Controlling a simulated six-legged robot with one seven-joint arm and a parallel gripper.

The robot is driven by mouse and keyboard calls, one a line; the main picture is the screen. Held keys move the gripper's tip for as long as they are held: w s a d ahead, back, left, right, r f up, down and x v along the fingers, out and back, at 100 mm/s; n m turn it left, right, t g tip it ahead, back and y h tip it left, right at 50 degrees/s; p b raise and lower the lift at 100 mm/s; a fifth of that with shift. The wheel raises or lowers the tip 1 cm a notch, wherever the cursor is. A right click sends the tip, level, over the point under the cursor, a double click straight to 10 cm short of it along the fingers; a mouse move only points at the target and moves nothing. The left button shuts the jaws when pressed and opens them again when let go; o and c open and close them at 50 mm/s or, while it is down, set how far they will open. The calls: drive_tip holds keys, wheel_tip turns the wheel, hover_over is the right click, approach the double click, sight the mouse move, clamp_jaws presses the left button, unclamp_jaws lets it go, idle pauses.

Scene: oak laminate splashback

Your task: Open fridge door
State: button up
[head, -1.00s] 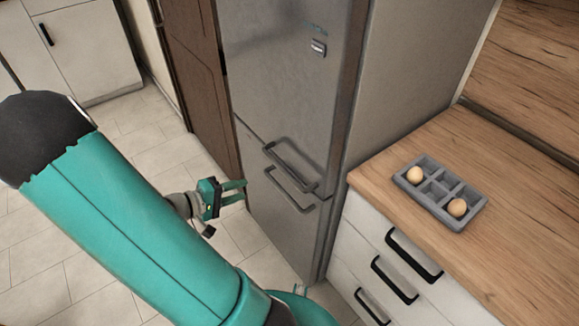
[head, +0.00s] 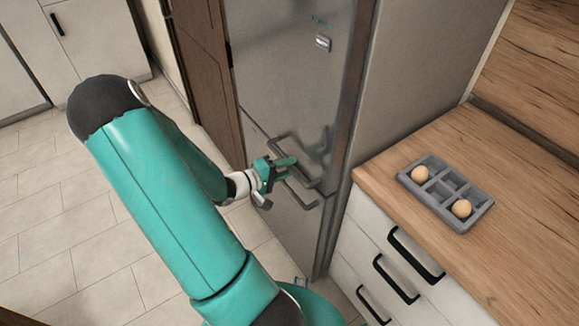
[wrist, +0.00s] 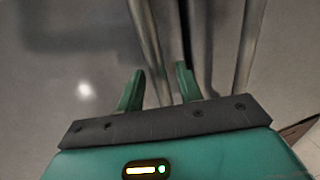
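The grey fridge (head: 285,75) stands in the middle of the head view, its doors closed. It has an upper handle bar (head: 298,154) and a lower handle bar (head: 297,197) near the door seam. My gripper (head: 288,165) is at the handles, its fingers pointing at the fridge front. In the wrist view my gripper (wrist: 160,80) is open, and one metal handle bar (wrist: 150,45) runs through the gap between the fingers. A second bar (wrist: 249,40) lies to the right of the fingers. I cannot tell whether a finger touches a bar.
A wooden counter (head: 400,160) stands right of the fridge, with a grey tray (head: 440,206) holding two eggs. White drawers with black handles (head: 396,279) are below it. A brown panel (head: 200,60) stands left of the fridge. The tiled floor at left is clear.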

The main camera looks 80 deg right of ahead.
drive_tip(key=shift+s+d+f, duration=0.1)
drive_tip(key=shift+s+d, duration=0.3)
drive_tip(key=shift+d, duration=0.1)
drive_tip(key=shift+c, duration=0.3)
clamp_jaws()
drive_tip(key=shift+w, duration=0.1)
